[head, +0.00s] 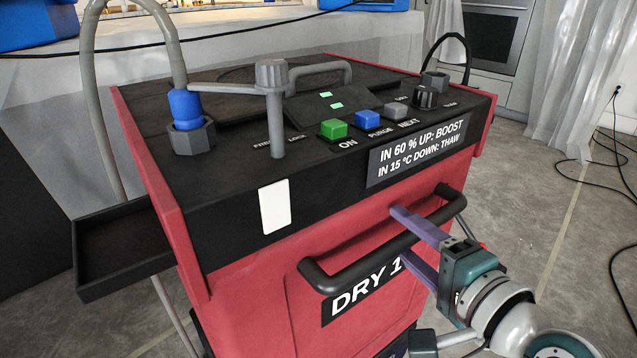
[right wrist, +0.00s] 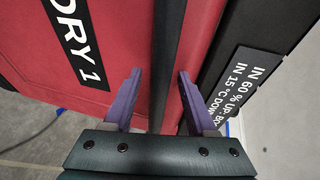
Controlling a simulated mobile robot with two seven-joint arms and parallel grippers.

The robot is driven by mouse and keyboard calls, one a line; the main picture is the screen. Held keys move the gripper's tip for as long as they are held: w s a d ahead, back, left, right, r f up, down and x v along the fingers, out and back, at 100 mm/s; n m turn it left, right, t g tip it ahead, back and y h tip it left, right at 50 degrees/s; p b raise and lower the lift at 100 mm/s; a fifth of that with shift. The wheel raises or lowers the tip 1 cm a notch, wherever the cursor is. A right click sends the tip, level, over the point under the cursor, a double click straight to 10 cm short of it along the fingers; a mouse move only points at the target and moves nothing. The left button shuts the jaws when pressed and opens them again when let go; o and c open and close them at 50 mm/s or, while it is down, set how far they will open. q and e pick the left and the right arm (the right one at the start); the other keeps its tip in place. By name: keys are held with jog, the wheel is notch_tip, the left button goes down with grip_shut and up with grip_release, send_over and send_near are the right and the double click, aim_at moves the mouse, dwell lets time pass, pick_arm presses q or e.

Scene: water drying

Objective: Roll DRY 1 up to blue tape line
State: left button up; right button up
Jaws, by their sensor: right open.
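DRY 1 (head: 240,270) is a red machine with a black sloped top, and it fills the middle of the head view. Its black front handle (head: 350,269) runs across the red front above the DRY 1 label. My right gripper (head: 402,234) is open at the handle's right part, with purple fingers above and below the bar. In the right wrist view the bar (right wrist: 168,55) passes between the two spread fingers (right wrist: 159,76), with gaps visible. My left gripper is not in view. I see no clear blue tape line on the floor.
A black side tray (head: 120,245) sticks out at the machine's left. A grey hose with a blue connector (head: 185,105) rises from its top. Dark cables (head: 608,165) lie on the grey floor at right. Open floor (head: 530,190) shows right of the machine.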

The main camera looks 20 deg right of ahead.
jog(key=shift+c, duration=0.4)
grip_shut()
dwell(0.9)
